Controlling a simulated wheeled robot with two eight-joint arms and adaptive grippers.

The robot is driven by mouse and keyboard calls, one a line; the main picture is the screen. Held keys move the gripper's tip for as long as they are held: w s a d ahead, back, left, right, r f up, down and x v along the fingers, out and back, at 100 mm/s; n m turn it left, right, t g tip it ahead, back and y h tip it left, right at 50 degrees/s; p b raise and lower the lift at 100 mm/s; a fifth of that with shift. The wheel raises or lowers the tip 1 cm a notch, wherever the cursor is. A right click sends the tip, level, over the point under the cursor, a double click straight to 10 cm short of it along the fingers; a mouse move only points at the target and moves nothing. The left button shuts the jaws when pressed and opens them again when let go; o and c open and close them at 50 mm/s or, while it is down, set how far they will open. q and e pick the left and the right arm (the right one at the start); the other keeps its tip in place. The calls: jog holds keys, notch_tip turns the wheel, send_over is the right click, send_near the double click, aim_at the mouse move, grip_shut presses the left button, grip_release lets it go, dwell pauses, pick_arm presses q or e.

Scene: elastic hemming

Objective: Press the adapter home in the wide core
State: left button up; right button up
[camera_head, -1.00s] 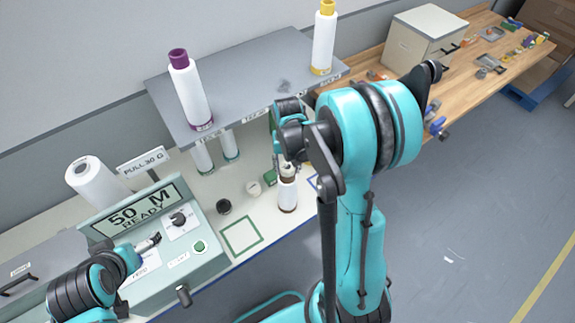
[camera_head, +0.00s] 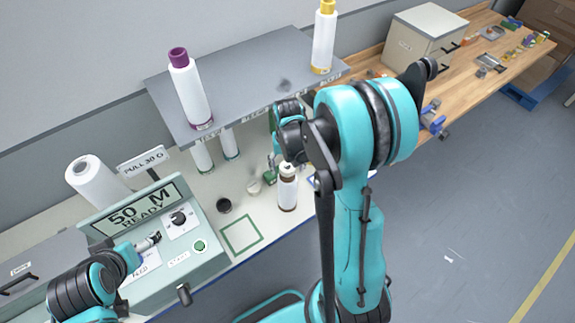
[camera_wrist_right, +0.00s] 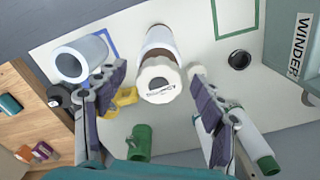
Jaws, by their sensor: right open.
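A white core (camera_head: 287,188) with brown ends stands upright on the bench, right of the green outlined square. In the right wrist view the core (camera_wrist_right: 160,42) has a pale cream adapter (camera_wrist_right: 158,80) at its near end; how deep it sits I cannot tell. My right gripper (camera_head: 276,163) is just behind and above the core, partly hidden by my arm. In the wrist view my right gripper (camera_wrist_right: 160,98) is open, with a finger either side of the adapter and apart from it. My left gripper (camera_head: 152,241) is over the winder panel; its jaws are too small to judge.
The winder (camera_head: 165,240) reads "50 M READY". A grey shelf (camera_head: 240,75) with upright rolls overhangs the bench. Near the core are a black cup (camera_head: 223,206), a green part (camera_wrist_right: 140,142), a yellow part (camera_wrist_right: 122,98) and a hollow pale tube (camera_wrist_right: 82,58). The green square (camera_head: 241,235) is empty.

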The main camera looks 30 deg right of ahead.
aim_at(288, 168)
notch_tip(288, 168, up, 12)
dwell(0.5)
dwell(0.4)
